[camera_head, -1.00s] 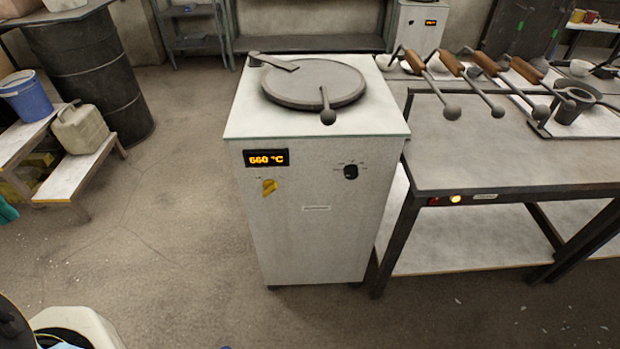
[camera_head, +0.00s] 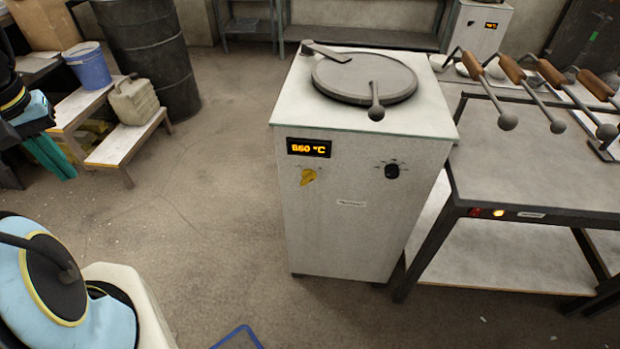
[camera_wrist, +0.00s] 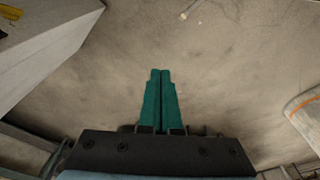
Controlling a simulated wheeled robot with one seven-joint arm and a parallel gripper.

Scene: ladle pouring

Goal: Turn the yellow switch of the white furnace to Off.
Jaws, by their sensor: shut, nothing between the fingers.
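The white furnace (camera_head: 345,225) stands upright in the middle of the head view. Its yellow switch (camera_head: 307,177) is on the upper left of the front face, below an orange display reading about 660 °C. The switch is tilted, and its labels are too small to read. My gripper (camera_head: 62,168) is at the left edge of the head view, well apart from the furnace. In the wrist view, the teal fingers of my gripper (camera_wrist: 161,72) are together and empty, with bare floor behind them.
A black knob (camera_head: 392,171) sits right of the switch. A round lid (camera_head: 363,82) covers the furnace top. A metal table (camera_head: 540,170) with ladles stands close on the right. Steps with a blue bucket (camera_head: 88,66) and canister (camera_head: 134,102) are at left.

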